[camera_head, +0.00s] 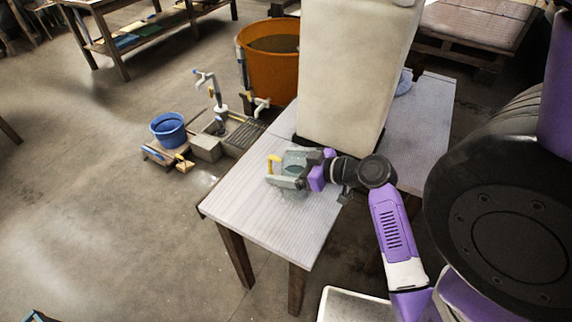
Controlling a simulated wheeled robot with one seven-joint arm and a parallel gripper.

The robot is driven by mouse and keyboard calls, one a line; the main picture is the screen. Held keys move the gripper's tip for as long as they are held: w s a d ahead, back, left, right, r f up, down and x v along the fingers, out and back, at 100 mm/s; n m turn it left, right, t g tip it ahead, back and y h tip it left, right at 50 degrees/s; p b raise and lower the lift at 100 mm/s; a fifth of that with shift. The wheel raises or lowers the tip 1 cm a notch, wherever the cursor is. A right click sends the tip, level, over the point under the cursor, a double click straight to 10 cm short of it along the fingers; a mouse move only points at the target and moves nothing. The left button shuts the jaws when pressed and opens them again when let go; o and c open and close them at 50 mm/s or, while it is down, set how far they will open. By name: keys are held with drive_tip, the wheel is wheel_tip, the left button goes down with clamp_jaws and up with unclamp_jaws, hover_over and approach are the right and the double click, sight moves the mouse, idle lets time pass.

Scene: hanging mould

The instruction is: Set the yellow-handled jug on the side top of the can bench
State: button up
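The jug (297,161) is a greyish, see-through vessel with a yellow handle (272,163) on its left side. It is at the pale ribbed top of the bench (245,210), left of the tall cream block. I cannot tell whether its base touches the top. My gripper (290,177) reaches in from the right and overlaps the jug, with a grey finger along its near side. The far finger is not clear, so I cannot tell whether the fingers press on the jug. Part of the jug is hidden by my gripper.
A tall cream block (355,75) stands on the bench behind my arm. An orange tub (270,62), a tap (207,90) and a blue bucket (168,130) are beyond the bench. The bench's front left end is clear. A white tray (350,305) is low in front.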

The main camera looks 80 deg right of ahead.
drive_tip(key=shift+r, duration=0.1)
drive_tip(key=shift+s+r, duration=0.1)
drive_tip(key=shift+s, duration=0.05)
drive_tip(key=v, duration=1.1)
drive_tip(key=shift+s+a+r, duration=0.15)
drive_tip(key=shift+s+a, duration=0.05)
drive_tip(key=shift+s, duration=0.1)
